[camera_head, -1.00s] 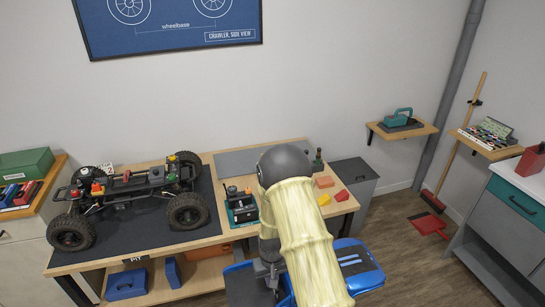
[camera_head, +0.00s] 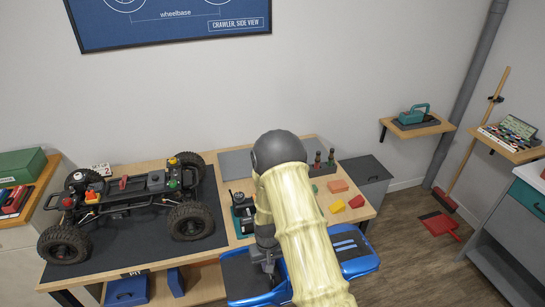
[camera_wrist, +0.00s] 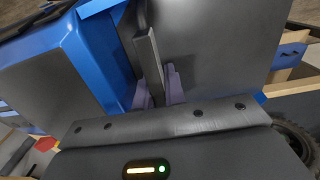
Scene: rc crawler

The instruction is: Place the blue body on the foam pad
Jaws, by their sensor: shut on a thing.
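The blue body (camera_head: 356,252) is a wide blue car shell with dark panels and stripes. It hangs in front of the workbench, low in the head view, partly hidden by my arm. My gripper (camera_head: 265,262) is shut on it at its dark middle part. In the wrist view my gripper (camera_wrist: 157,90) pinches a thin upright dark plate of the blue body (camera_wrist: 92,55). A flat grey pad, which looks like the foam pad (camera_head: 236,164), lies at the back of the bench.
The crawler chassis (camera_head: 125,200) stands on a dark mat (camera_head: 120,238) on the bench's left. A black-and-green device (camera_head: 243,212) stands near the pad. Several coloured blocks (camera_head: 337,186) and a tool holder (camera_head: 323,167) are at the right. A grey bin (camera_head: 366,182) stands beside the bench.

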